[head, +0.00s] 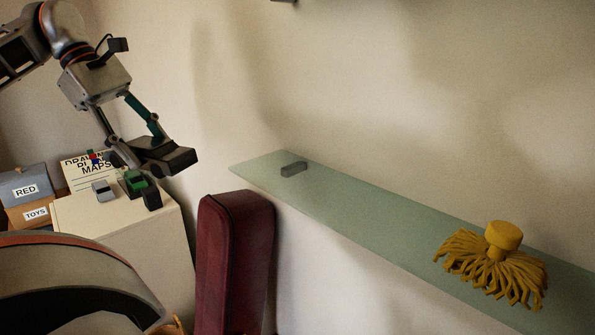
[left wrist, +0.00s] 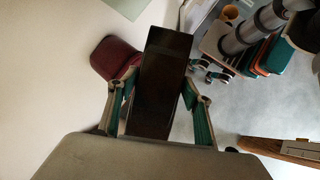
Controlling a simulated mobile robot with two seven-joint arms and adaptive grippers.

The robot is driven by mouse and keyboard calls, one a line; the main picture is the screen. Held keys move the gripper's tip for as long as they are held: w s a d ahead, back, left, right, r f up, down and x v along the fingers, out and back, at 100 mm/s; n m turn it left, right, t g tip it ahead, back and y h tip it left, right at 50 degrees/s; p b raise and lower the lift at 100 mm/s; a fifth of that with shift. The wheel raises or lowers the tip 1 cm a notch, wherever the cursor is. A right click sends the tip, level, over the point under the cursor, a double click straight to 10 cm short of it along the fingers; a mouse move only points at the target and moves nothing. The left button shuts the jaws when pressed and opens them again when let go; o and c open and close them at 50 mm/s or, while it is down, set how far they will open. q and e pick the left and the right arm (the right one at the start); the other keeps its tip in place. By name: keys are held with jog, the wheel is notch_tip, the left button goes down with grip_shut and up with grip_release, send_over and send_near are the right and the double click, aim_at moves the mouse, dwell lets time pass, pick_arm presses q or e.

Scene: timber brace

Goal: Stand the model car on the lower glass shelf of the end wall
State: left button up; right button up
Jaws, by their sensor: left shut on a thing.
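My left gripper (head: 135,140) is shut on a dark, long, block-like thing (head: 172,158). It holds it in the air above the white cabinet, left of the glass shelf. In the left wrist view the dark thing (left wrist: 160,75) lies between the green-padded fingers (left wrist: 160,105). I cannot tell from its shape whether it is the model car. The pale green glass shelf (head: 365,208) runs along the wall; a corner of a pale green sheet (left wrist: 125,6) shows in the left wrist view. My right gripper is not in view.
A small grey block (head: 293,169) lies at the shelf's left end, a yellow mop head (head: 490,262) at its right; the middle is clear. A maroon case (head: 235,250) stands below.

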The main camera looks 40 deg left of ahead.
pick_arm(q)
jog(key=w+d, duration=0.4)
jog(key=d, duration=0.2)
jog(key=w+d, duration=0.5)
jog(key=d, duration=0.2)
jog(key=w+d, duration=0.4)
jog(key=d, duration=0.2)
jog(key=shift+w+d+b, duration=0.3)
jog(key=shift+d+b, duration=0.05)
jog(key=shift+b, duration=0.05)
jog(key=shift+w+d, duration=0.4)
jog(key=shift+d, duration=0.2)
jog(key=shift+w+d, duration=0.4)
jog(key=shift+d, duration=0.2)
jog(key=shift+w+d+f+b, duration=0.1)
jog(key=shift+w+f+b, duration=0.1)
jog(key=shift+f+b, duration=0.5)
jog(key=shift+b, duration=0.55)
jog(key=shift+s+a+f, duration=0.15)
jog(key=shift+a, duration=0.05)
jog(key=shift+d, duration=0.15)
jog(key=o, duration=1.7)
jog(key=shift+c, duration=0.2)
